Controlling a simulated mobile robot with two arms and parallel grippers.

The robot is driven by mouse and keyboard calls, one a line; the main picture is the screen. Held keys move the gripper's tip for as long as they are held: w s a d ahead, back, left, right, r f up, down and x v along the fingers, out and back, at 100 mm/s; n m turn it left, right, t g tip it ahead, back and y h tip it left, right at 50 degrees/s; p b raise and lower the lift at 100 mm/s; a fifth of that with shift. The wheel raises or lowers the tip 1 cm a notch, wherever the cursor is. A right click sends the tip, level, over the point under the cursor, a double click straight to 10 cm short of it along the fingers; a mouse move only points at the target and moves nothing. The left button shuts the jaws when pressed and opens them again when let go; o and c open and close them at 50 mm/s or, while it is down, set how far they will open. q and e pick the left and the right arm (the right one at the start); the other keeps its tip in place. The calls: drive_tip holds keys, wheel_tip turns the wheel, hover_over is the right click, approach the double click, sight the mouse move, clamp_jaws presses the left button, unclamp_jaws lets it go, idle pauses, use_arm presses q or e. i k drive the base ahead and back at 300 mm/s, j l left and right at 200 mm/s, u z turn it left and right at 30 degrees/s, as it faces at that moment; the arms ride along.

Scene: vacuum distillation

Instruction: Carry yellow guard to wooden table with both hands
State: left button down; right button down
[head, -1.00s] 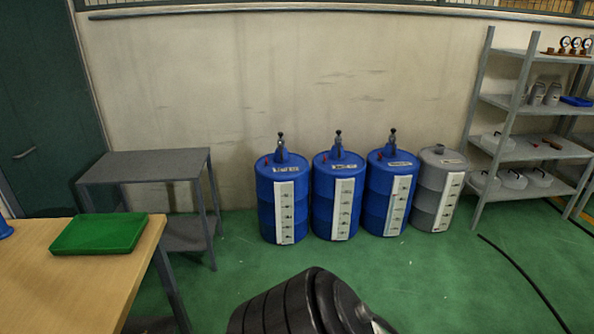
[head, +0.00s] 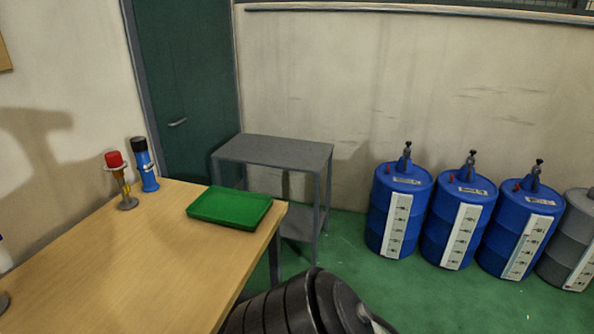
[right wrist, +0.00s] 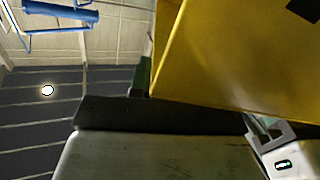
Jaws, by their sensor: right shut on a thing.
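The yellow guard (right wrist: 235,55) fills the upper right of the right wrist view as a large, smooth yellow panel. My right gripper (right wrist: 146,82) is shut on the guard at its lower left edge; the contact is partly hidden. The guard does not show in the head view. The wooden table (head: 130,265) stands at the left of the head view, with a bare light-brown top in front. My left gripper cannot be made out in either view.
A green tray (head: 229,208) lies at the table's right end. A red-topped stand (head: 122,182) and a blue black-capped cylinder (head: 145,166) stand at the back edge. A grey side table (head: 275,152) is behind. Several blue drums (head: 400,210) line the wall at right, with green floor before them.

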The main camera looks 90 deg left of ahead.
sight(100, 295)
drive_tip(key=u, duration=4.7)
drive_tip(key=l+u, duration=0.5)
drive_tip(key=l, duration=1.5)
